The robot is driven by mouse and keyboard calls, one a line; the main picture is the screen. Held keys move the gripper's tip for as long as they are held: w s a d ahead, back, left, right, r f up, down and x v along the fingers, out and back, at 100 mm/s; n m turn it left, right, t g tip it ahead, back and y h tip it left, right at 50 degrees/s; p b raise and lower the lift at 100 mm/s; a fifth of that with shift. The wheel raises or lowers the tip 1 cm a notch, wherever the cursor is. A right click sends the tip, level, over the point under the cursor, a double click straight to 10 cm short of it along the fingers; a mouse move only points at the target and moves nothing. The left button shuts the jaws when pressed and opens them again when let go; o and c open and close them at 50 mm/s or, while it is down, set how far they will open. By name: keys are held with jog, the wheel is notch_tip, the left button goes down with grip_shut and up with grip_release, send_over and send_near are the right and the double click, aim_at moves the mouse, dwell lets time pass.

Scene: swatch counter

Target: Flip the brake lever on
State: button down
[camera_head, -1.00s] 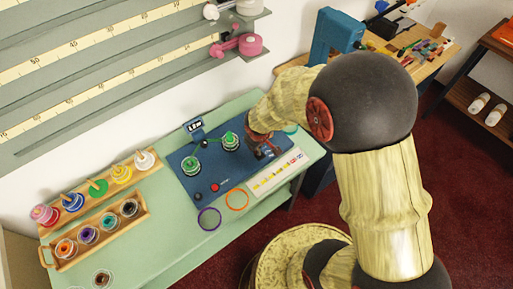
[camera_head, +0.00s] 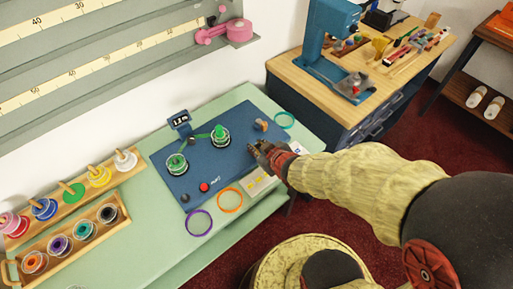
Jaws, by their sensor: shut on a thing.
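The blue winding panel (camera_head: 213,178) lies on the green counter. Two green-topped spool posts (camera_head: 220,137) (camera_head: 176,163) stand on it, joined by a green arm. A small brown upright piece (camera_head: 261,125) stands near the panel's back right; I cannot tell whether it is the brake lever. My gripper (camera_head: 257,149) is at the panel's right edge, just in front of that piece and apart from it in the picture. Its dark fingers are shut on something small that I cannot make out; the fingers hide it.
A red button (camera_head: 204,187) and a dark knob (camera_head: 185,198) sit at the panel's front. A small display (camera_head: 180,119) stands behind. Spool racks (camera_head: 75,250) fill the counter's left.

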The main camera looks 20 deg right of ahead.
dwell(0.3)
jog(key=c, duration=1.7)
grip_release()
jog(key=shift+d, duration=0.1)
jog(key=shift+c, duration=0.2)
jog(key=shift+s, duration=0.1)
jog(key=v, duration=0.7)
jog(key=shift+s, duration=0.25)
